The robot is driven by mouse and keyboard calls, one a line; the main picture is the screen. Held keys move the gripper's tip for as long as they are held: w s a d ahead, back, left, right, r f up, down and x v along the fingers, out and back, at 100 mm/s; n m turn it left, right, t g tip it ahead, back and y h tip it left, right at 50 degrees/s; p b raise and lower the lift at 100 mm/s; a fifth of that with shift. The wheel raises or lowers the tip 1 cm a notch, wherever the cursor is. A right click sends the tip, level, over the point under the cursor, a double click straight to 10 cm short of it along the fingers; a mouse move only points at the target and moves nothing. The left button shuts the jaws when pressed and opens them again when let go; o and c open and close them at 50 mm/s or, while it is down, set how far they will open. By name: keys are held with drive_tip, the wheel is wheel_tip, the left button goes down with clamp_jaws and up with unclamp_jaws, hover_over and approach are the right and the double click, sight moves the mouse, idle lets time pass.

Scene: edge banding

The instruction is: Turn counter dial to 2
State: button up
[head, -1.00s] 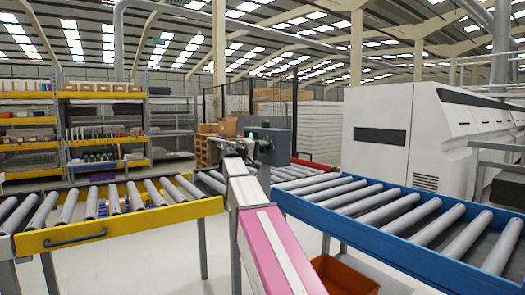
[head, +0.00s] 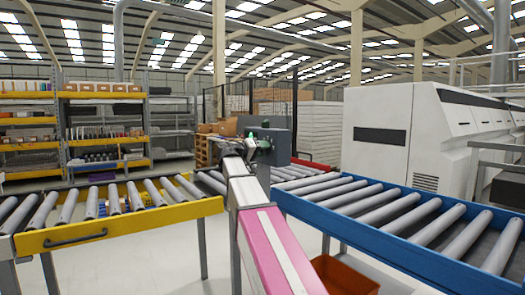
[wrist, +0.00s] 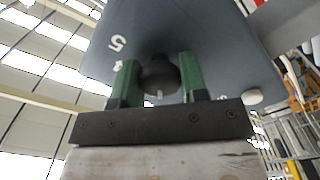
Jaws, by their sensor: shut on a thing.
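The counter dial (wrist: 158,75) is a dark round knob on a grey panel (wrist: 215,50). In the wrist view it sits between the two green fingers of my gripper (wrist: 159,88), which is shut on it. A short pale mark shows on the dial's edge nearest my palm. A white 5 and what looks like a 4 are printed on the panel left of the dial; other numerals are hidden or too small to read. In the head view my gripper (head: 251,142) is at the grey counter box (head: 275,150), and my arm hides the dial.
A white round button (wrist: 252,97) is on the panel right of the fingers. A yellow-framed roller conveyor (head: 120,230) is at left and a blue-framed one (head: 400,233) at right. An orange bin (head: 345,275) is below. A large white machine (head: 385,130) stands behind.

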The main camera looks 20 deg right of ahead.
drive_tip(key=o, duration=0.9)
drive_tip(key=shift+o, duration=0.2)
drive_tip(key=shift+a, duration=0.15)
drive_tip(key=v, duration=1)
drive_tip(key=shift+s+a, duration=0.15)
drive_tip(key=shift+a, duration=0.15)
